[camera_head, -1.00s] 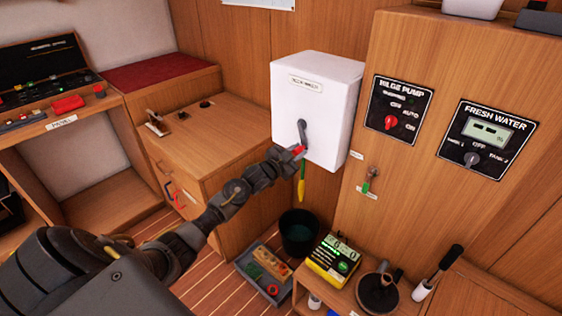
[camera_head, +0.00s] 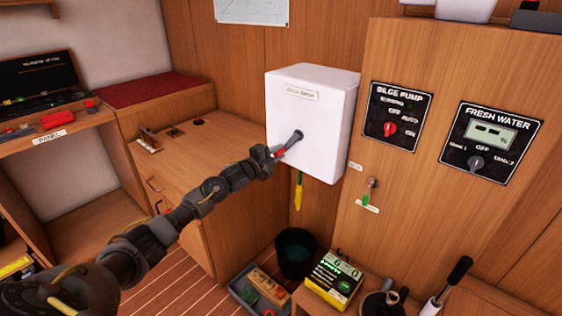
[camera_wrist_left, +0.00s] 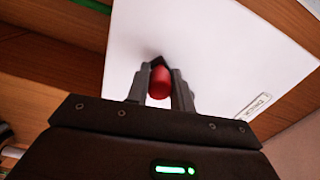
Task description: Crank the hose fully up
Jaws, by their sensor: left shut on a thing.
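A white deck-wash box (camera_head: 325,115) hangs on the wooden wall. A dark crank arm (camera_head: 293,137) on its front points down and to the left, ending in a red knob (camera_head: 279,152). My left gripper (camera_head: 272,153) is shut on that knob; the left wrist view shows the red knob (camera_wrist_left: 159,84) between the two fingers of my left gripper (camera_wrist_left: 158,74). A short green hose (camera_head: 299,177) with a yellow nozzle (camera_head: 298,198) hangs below the box. How much hose is inside is hidden. My right gripper is not in view.
A dark bucket (camera_head: 295,252) stands below the hose. A grey tray (camera_head: 238,286) and a yellow-green box (camera_head: 333,280) are near it. A wooden cabinet (camera_head: 185,165) is left of the box; a panel with bilge pump (camera_head: 395,118) and fresh water (camera_head: 490,143) switches is right.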

